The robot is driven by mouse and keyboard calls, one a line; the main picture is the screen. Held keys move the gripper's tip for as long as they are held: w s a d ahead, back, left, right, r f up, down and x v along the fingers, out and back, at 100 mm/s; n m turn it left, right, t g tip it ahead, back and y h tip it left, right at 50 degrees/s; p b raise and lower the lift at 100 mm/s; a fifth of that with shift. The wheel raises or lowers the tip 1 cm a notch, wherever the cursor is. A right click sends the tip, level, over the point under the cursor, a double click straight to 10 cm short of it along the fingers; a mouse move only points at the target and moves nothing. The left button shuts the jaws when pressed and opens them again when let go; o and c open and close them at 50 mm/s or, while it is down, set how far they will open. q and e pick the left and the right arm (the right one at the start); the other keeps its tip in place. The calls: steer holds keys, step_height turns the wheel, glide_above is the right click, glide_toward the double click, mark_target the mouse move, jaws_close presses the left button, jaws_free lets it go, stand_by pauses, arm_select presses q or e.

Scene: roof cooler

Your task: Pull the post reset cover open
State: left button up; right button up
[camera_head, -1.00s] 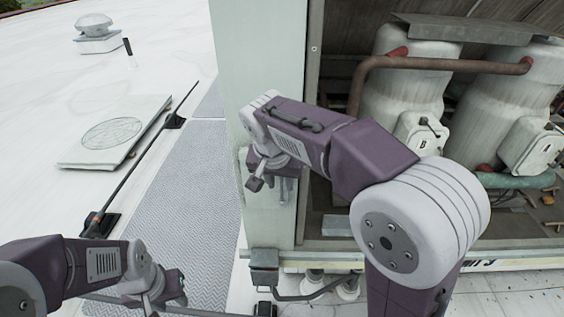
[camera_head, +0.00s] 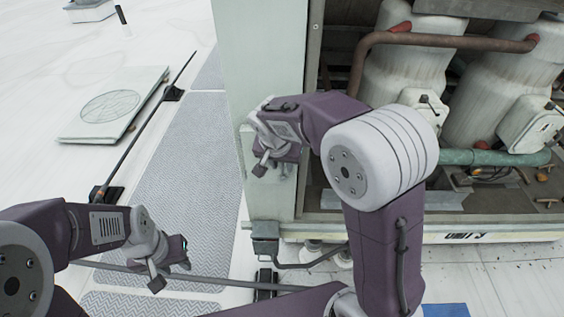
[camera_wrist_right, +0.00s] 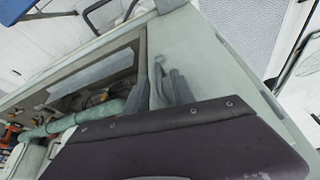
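The pale green corner post (camera_head: 262,70) of the cooler stands in the middle of the head view. A pale box-like edge (camera_head: 244,148) shows on it beside my right gripper; it may be the reset cover, but the gripper and arm hide most of it. My right gripper (camera_head: 280,170) is at the post, its fingers apart. In the right wrist view, the fingers (camera_wrist_right: 169,88) point at the pale post face (camera_wrist_right: 215,65), close to a small grey curved part (camera_wrist_right: 162,58). I cannot tell whether they touch it. My left gripper (camera_head: 182,255) hangs low at the left, over the walkway; its fingers are unclear.
The open cooler bay at the right holds white tanks (camera_head: 490,90), a brown pipe (camera_head: 440,40) and a teal pipe (camera_head: 495,157). A grey box (camera_head: 265,238) juts out at the post's foot. A thin rod (camera_head: 150,125) runs along the walkway (camera_head: 195,190).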

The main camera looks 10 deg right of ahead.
jaws_close()
steer(key=shift+r, duration=0.1)
stand_by(1.2)
